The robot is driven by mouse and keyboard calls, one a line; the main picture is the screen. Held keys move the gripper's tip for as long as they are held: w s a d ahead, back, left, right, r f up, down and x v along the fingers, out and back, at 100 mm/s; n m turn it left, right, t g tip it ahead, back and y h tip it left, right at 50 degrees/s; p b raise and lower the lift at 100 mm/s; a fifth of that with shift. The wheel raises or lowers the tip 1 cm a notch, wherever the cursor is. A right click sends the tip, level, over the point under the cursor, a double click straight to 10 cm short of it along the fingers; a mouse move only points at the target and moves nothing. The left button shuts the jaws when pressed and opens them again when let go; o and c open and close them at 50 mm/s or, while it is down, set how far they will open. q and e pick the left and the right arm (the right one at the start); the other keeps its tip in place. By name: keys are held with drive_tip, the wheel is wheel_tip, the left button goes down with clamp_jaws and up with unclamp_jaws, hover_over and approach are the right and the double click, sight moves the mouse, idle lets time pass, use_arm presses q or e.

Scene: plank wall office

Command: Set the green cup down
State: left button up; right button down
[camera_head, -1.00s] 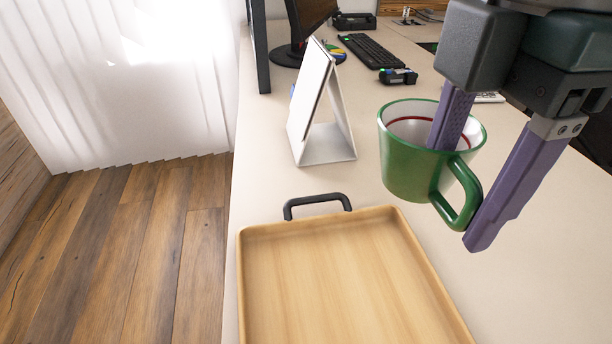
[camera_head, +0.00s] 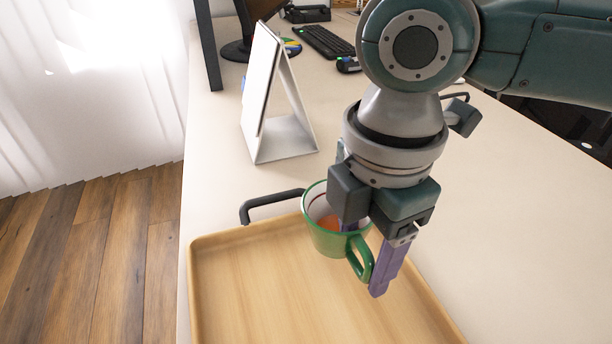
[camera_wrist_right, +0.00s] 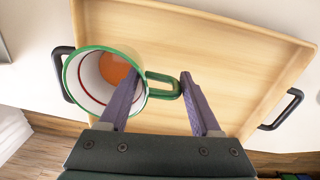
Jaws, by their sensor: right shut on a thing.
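The green cup (camera_head: 326,240) has a white inside with a red line and an orange patch at its bottom. It is over the far part of the wooden tray (camera_head: 250,290), close to upright. I cannot tell whether its base touches the tray. My right gripper (camera_head: 363,255) is shut on the cup, with one purple finger inside the rim and the other outside by the handle. The wrist view also shows the cup (camera_wrist_right: 92,72) and the right gripper (camera_wrist_right: 160,78) over the tray (camera_wrist_right: 230,60). My left gripper is not in view.
The tray's black far handle (camera_head: 270,203) is just left of the cup. A white tent-shaped stand (camera_head: 285,140) stands behind the tray. A keyboard (camera_head: 323,42) and a monitor (camera_head: 262,12) are farther back. The desk's left edge runs alongside the tray.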

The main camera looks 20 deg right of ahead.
wheel_tip(320, 180, down, 5)
drive_tip(key=shift+r+b, duration=0.2)
drive_tip(key=shift+b, duration=0.5)
drive_tip(key=shift+c, duration=0.4)
unclamp_jaws()
